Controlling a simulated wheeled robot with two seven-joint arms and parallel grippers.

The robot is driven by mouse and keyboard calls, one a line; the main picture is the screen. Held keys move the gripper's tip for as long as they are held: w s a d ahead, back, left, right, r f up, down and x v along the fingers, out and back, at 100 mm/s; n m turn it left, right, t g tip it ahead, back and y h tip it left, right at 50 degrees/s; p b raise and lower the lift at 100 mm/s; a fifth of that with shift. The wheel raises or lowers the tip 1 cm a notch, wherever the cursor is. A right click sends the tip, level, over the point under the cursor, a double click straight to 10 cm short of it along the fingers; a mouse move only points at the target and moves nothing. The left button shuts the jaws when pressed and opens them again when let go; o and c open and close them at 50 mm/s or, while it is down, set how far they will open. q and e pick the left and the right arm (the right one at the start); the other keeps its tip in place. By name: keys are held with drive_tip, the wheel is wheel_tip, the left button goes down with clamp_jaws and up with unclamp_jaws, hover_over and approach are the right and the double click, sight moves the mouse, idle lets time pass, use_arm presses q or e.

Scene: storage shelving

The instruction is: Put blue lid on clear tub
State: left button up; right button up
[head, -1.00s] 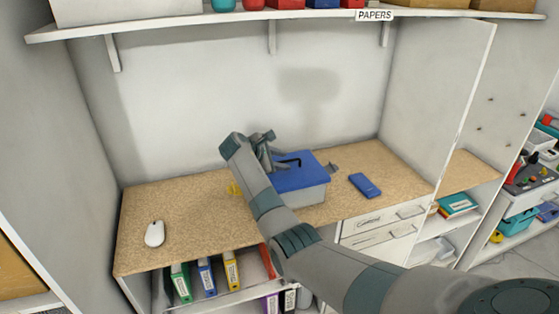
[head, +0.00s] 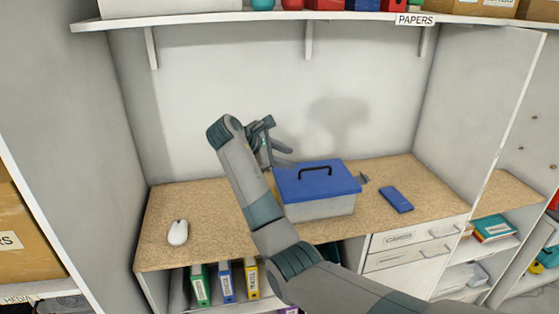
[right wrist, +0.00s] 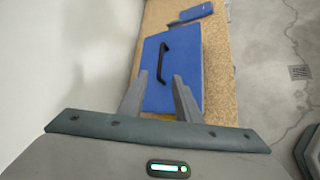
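The blue lid (head: 322,187) with a black handle (head: 315,170) lies on top of the clear tub (head: 320,208), covering it, on the wooden desk. It looks level; the left side of the tub is partly hidden by my arm. My right gripper (head: 279,146) is above and left of the lid, apart from the handle. In the right wrist view its fingers (right wrist: 160,92) are spread and empty, with the lid (right wrist: 184,80) beyond them. My left gripper is not in view.
A blue flat object (head: 396,199) lies right of the tub, with a small grey item (head: 363,179) between. A white mouse (head: 178,232) is at the left of the desk (head: 200,200). A shelf (head: 250,17) hangs above; a side panel (head: 480,110) stands right.

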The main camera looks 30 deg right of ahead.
drive_tip(key=v, duration=0.3)
drive_tip(key=shift+a+b, duration=0.1)
drive_tip(key=shift+b, duration=0.25)
drive_tip(key=shift+a, duration=0.1)
idle(0.6)
